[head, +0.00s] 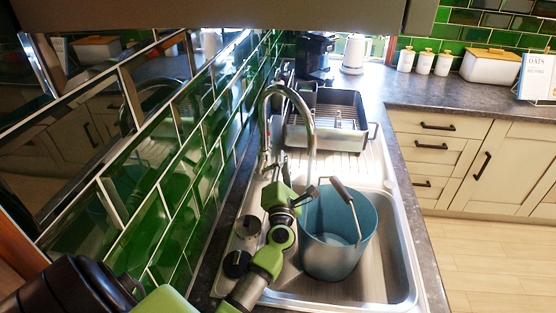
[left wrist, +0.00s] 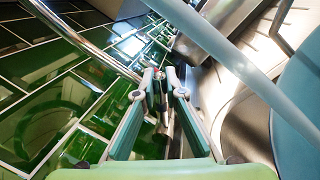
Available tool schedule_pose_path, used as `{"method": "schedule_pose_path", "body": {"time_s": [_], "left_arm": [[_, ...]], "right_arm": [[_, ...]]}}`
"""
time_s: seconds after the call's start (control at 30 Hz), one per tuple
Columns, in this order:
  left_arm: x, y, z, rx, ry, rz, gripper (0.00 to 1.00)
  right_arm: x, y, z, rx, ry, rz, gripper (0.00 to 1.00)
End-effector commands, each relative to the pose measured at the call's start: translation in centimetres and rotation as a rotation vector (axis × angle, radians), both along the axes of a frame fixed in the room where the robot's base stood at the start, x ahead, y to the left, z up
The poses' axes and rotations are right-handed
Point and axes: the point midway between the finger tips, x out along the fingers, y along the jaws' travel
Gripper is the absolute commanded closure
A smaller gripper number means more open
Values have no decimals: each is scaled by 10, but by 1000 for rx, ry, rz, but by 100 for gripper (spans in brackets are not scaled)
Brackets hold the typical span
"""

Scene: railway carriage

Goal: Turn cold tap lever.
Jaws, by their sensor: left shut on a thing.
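The chrome tap (head: 312,125) stands behind the sink, its curved spout arching up and over toward the bowl. My left gripper (head: 272,172) is low beside the tap's base, between the tiled wall and the bucket. In the left wrist view, my left gripper's fingers (left wrist: 162,82) come together on a small metal part near the tap, seemingly the cold tap lever (left wrist: 160,74). The lever is mostly hidden by the fingers, and its angle cannot be told. My right gripper is not in view.
A blue-grey bucket (head: 336,235) with a raised handle stands in the sink (head: 395,270), close to my left gripper. A dish rack (head: 322,140) sits behind on the drainer. Green tiles (head: 190,170) wall off the left. The floor at right is clear.

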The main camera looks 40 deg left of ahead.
Motion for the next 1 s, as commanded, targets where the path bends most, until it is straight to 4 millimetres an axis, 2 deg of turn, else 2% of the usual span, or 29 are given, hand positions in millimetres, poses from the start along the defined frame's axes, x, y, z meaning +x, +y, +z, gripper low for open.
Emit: {"method": "schedule_pose_path", "body": {"time_s": [0.3,0.77,0.8,0.87,1.0], "left_arm": [[2,-5,-8,81,47,-2,100],[2,-5,-9,91,53,0,100],[2,-5,-9,91,53,0,84],[2,-5,-9,91,53,0,73],[2,-5,-9,91,52,0,73]], "right_arm": [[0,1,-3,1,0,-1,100],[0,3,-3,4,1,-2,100],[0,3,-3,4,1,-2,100],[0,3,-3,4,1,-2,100],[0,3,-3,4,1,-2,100]]}}
